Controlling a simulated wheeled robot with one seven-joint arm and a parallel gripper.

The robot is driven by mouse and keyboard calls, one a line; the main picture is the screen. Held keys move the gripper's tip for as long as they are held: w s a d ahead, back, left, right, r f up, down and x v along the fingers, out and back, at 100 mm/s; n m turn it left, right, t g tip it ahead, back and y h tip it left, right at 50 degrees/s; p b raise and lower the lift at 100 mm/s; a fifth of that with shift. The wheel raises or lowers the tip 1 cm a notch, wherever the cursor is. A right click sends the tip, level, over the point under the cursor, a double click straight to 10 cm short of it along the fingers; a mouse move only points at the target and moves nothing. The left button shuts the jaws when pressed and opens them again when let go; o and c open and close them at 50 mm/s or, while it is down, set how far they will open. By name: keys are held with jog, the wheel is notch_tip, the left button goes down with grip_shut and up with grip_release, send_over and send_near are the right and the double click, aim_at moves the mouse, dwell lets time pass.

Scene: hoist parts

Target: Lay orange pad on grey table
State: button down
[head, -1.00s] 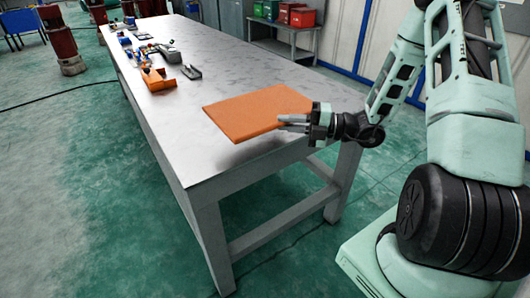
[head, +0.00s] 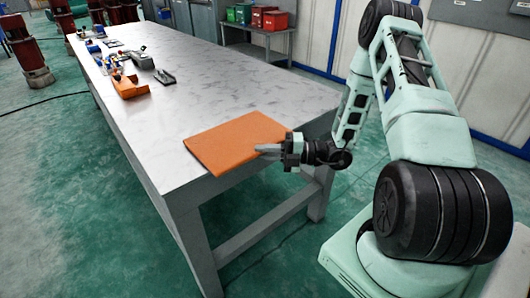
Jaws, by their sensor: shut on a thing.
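The orange pad (head: 232,142) is a flat, thin rectangle at the near right end of the grey table (head: 215,90). Most of it is over the tabletop, and its near right corner reaches past the table edge. It looks level and very close to the surface; I cannot tell if it fully touches. My gripper (head: 268,150) is shut on the pad's right edge, coming in from the right. The lower finger is mostly hidden by the pad.
Orange brackets (head: 130,86), a grey part (head: 165,77) and several small parts lie at the table's far left. The table's middle is clear. Behind stands a shelf (head: 255,50) with red and green bins. Dark red cylinders (head: 32,60) stand on the floor at far left.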

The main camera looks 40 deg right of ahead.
jog(key=shift+f, duration=0.2)
jog(key=c, duration=1.4)
grip_release()
jog(key=shift+r, duration=0.15)
